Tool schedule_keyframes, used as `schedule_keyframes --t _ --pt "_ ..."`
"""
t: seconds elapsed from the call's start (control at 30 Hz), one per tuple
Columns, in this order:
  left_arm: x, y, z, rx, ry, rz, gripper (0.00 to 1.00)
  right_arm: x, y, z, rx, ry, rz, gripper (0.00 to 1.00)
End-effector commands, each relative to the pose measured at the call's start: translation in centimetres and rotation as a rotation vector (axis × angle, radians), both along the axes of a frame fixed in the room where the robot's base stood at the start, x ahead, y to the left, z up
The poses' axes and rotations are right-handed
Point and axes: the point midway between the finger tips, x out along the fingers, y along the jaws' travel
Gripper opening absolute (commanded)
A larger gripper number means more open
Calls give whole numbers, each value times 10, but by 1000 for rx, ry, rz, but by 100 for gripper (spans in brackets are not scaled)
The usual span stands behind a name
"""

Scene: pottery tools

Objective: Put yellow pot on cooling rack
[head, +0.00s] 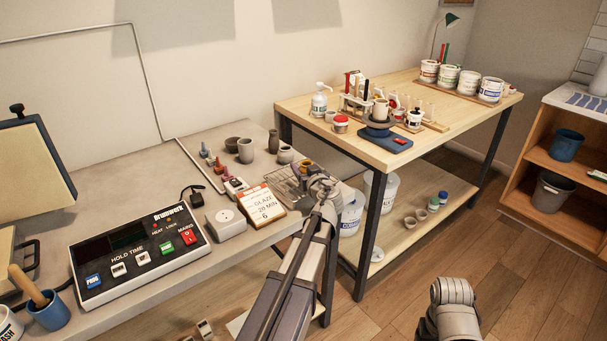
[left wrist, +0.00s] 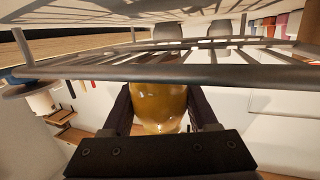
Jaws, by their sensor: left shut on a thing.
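The yellow pot (left wrist: 160,105) is a glossy amber vessel, seen in the left wrist view between the two dark fingers of my left gripper (left wrist: 163,112). The gripper is shut on it. The wire cooling rack (left wrist: 170,77) crosses the upper part of that view, its near bar cutting across the pot's top edge in the picture. I cannot tell whether the pot touches the rack. In the head view the rack (head: 282,182) lies at the right end of the grey table, with my left gripper (head: 318,184) at its right side. My right gripper's fingers are not visible.
A wooden table (head: 350,148) with jars is at the right. White buckets (head: 352,211) stand on its lower shelf.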

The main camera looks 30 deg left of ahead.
Motion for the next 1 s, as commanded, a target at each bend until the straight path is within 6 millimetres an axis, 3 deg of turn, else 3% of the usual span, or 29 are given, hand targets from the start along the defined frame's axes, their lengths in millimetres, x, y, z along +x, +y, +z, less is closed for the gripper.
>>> schedule_keyframes --t 0.37,0.4,0.63,1.0 --pt "0 0 -4 0 0 0 1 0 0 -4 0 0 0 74" --pt "0 0 -2 0 0 0 64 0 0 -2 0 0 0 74" --pt "0 0 -2 0 0 0 89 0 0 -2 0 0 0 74" --pt "-4 -4 3 0 0 -1 89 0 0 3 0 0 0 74"
